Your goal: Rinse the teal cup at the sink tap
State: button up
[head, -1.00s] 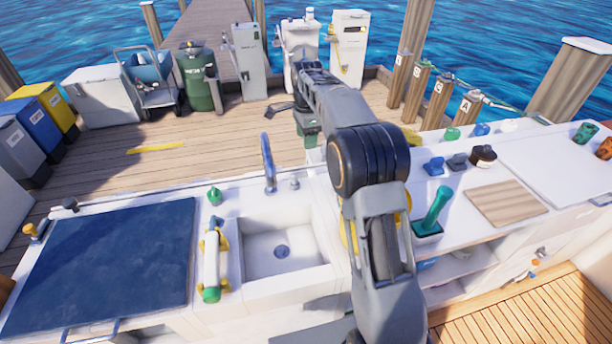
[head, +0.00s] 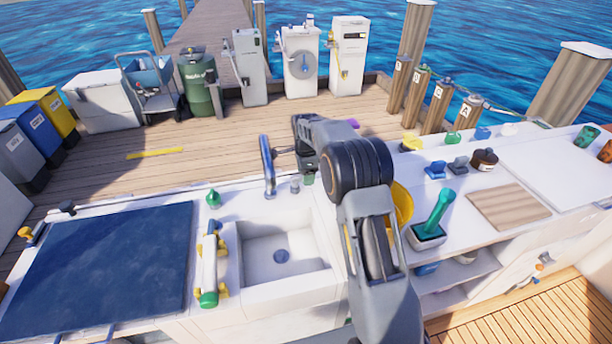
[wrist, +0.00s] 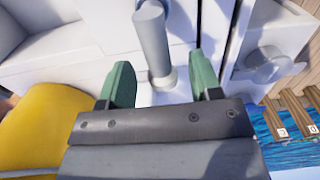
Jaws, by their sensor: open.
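A teal-green speckled cup (head: 587,135) stands at the far right end of the white counter, beside an orange one. The sink (head: 245,262) is an empty white basin at the middle left, with a tall curved blue-grey tap (head: 267,160) at its back edge. My gripper (head: 308,178) is behind the sink, right of the tap, mostly hidden by my arm. In the wrist view my gripper (wrist: 162,75) is open, with green fingertips wide apart and nothing held. A grey upright post (wrist: 153,45), perhaps the tap, shows between the fingers; I cannot tell whether they touch it.
A yellow bowl (head: 402,205) is partly hidden behind my arm. A green-handled brush (head: 436,212) stands in a holder right of it.

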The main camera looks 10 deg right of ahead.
jog(key=shift+f, duration=0.35)
grip_shut()
dwell(0.4)
